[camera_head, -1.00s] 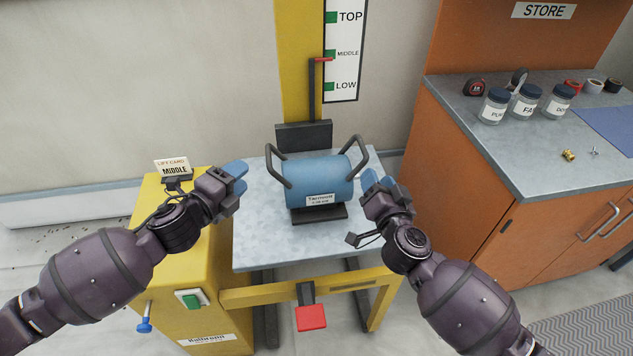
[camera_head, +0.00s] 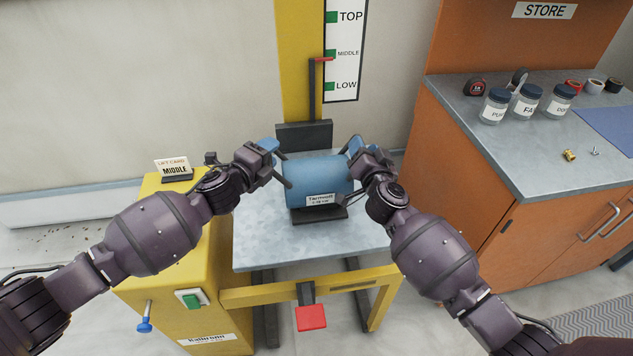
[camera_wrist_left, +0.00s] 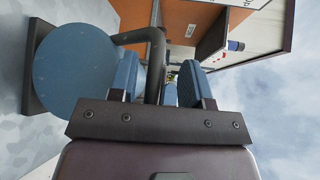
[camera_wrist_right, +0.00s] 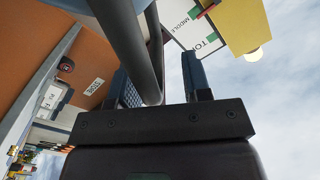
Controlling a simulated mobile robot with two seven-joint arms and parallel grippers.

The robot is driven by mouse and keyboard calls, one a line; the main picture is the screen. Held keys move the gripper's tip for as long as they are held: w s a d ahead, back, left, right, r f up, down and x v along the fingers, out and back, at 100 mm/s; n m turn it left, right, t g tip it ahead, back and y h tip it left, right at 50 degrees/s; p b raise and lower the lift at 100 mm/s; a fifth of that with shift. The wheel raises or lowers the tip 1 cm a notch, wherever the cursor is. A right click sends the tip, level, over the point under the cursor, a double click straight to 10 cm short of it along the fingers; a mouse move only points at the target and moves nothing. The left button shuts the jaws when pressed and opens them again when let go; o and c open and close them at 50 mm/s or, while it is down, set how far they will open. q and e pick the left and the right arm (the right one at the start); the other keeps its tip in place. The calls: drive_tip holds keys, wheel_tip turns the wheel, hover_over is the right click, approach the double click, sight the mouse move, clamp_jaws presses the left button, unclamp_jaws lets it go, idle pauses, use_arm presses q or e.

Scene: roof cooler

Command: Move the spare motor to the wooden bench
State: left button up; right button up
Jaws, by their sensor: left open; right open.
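The spare motor (camera_head: 318,180) is a blue cylinder with a dark handle at each end and a dark foot. It rests on the grey lift table (camera_head: 268,240). My left gripper (camera_head: 267,149) is open at the motor's left handle; in the left wrist view the handle (camera_wrist_left: 155,65) passes between its blue fingers. My right gripper (camera_head: 357,148) is open at the right handle; in the right wrist view that handle (camera_wrist_right: 137,50) lies between its fingers. Whether the fingers touch the handles is unclear. The wooden bench (camera_head: 545,178) with a grey top stands at the right.
Jars (camera_head: 527,101), a tape measure (camera_head: 474,87), tape rolls (camera_head: 593,86) and a brass fitting (camera_head: 569,155) are on the bench; its near left top is clear. The lift's pointer (camera_head: 323,59) is near MIDDLE. A red pedal (camera_head: 311,317) is in front.

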use_arm(q)
drive_tip(key=shift+d, duration=0.1)
clamp_jaws()
use_arm(e)
clamp_jaws()
use_arm(q)
drive_tip(key=shift+w+r, duration=0.1)
drive_tip(key=shift+r, duration=0.05)
use_arm(e)
drive_tip(key=shift+a, duration=0.1)
